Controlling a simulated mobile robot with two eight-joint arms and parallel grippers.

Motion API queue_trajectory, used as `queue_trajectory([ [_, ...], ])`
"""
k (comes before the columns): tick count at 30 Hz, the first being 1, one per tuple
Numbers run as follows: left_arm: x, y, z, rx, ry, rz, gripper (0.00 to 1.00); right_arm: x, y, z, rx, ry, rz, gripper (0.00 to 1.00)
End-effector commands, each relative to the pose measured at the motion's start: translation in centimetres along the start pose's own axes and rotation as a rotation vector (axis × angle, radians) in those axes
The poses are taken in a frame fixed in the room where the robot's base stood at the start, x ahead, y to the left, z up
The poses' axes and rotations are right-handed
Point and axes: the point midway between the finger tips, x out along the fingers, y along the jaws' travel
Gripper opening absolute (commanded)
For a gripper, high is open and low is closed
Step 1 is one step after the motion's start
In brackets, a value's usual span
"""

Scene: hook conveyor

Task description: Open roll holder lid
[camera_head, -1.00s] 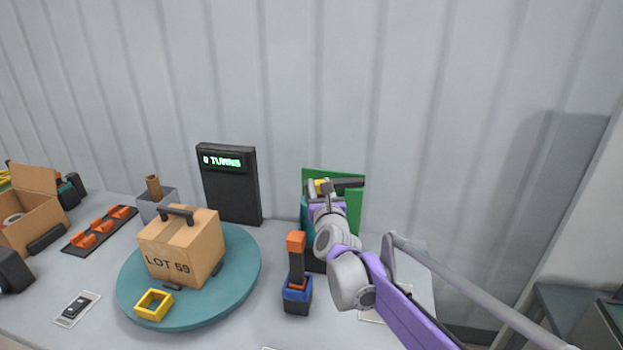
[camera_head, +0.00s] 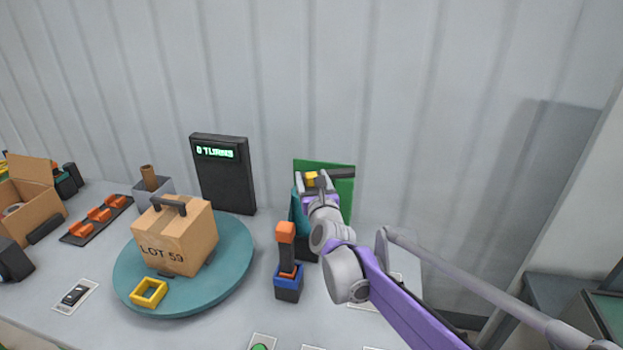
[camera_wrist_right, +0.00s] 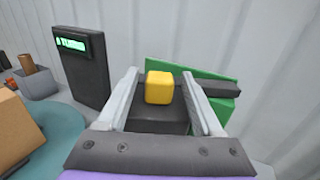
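The roll holder stands at the back right of the table, with a teal side and a green panel (camera_head: 340,182) behind it. A yellow knob (camera_wrist_right: 159,88) sits on a dark flat part (camera_wrist_right: 158,126), which looks like its lid; the arm hides much of the holder in the head view. My right gripper (camera_wrist_right: 160,95) is open, with one finger on each side of the yellow knob and visible gaps to it. It also shows in the head view (camera_head: 315,181). My left gripper is not in view.
A taped box (camera_head: 178,238) and a yellow square frame (camera_head: 148,293) sit on a teal turntable (camera_head: 235,265). A dark display (camera_head: 222,175) stands behind. A blue-based stand with an orange top (camera_head: 286,232) is just left of my right arm.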

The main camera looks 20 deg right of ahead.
Motion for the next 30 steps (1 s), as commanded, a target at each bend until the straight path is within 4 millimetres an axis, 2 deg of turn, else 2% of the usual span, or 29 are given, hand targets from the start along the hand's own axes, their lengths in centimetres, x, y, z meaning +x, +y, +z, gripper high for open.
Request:
queue_trajectory([
  [8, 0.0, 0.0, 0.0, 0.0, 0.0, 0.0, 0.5, -0.6, 0.1, 0.0, 0.0, 0.001, 0.001, 0.68],
  [11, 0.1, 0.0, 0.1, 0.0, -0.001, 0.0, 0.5, -1.9, 0.1, 0.0, -0.001, 0.001, 0.001, 0.68],
  [21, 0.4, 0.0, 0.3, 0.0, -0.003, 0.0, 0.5, -8.4, 0.0, -0.1, 0.0, 0.0, 0.0, 0.68],
  [25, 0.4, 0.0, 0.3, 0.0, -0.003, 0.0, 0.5, -9.9, 0.0, 0.0, 0.0, 0.0, 0.0, 0.68],
  [30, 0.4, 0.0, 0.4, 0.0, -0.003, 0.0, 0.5, -10.8, 0.0, 0.0, 0.001, 0.0, 0.0, 0.68],
])
